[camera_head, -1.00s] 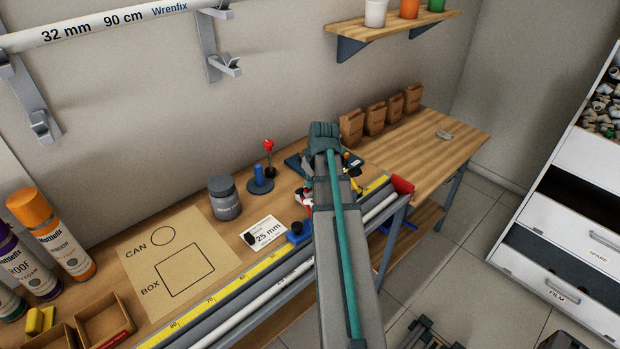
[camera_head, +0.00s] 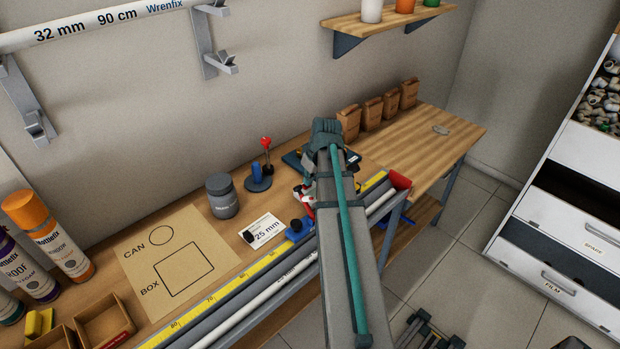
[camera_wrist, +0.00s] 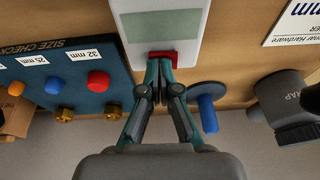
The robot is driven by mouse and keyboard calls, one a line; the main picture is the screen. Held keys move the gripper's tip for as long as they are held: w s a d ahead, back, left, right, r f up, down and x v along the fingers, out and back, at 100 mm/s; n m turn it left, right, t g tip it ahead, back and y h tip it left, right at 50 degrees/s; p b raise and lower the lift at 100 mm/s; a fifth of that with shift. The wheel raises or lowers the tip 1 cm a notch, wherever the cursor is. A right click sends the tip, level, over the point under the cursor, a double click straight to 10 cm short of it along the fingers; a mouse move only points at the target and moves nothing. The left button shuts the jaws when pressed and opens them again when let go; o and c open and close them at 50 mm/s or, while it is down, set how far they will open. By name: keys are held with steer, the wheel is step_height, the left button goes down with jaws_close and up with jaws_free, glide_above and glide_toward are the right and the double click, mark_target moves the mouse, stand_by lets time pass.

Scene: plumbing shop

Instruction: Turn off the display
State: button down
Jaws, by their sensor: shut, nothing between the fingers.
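The display is a white device (camera_wrist: 192,45) with a blank-looking grey-green screen (camera_wrist: 160,24) at the top middle of the wrist view. A red switch-like piece (camera_wrist: 162,57) sits at its near edge. My gripper (camera_wrist: 160,84) is shut and empty, its fingertips right at the red piece. The fingers partly cover the piece, and I cannot tell whether they touch it. In the head view my arm hides the gripper tips and most of the device.
In the wrist view, a size-check board (camera_wrist: 65,75) with coloured knobs stands left, a blue peg on a round base (camera_wrist: 207,112) close right, and a dark grey can (camera_wrist: 283,100) farther right.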

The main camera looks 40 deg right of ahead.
steer(key=shift+s+a+f, duration=0.15)
steer(key=shift+s+a, duration=0.1)
steer(key=shift+a, duration=0.5)
steer(key=shift+w+r+p, duration=0.1)
steer(key=shift+r+p, duration=0.4)
steer(key=shift+r, duration=0.1)
steer(key=r, duration=0.1)
steer(key=r+p, duration=0.2)
steer(key=r, duration=0.1)
steer(key=shift+d, duration=0.3)
steer(key=d+b+v, duration=0.1)
steer(key=b+v, duration=0.1)
steer(key=v, duration=0.7)
steer(key=shift+b, duration=0.35)
steer(key=shift+r, duration=0.1)
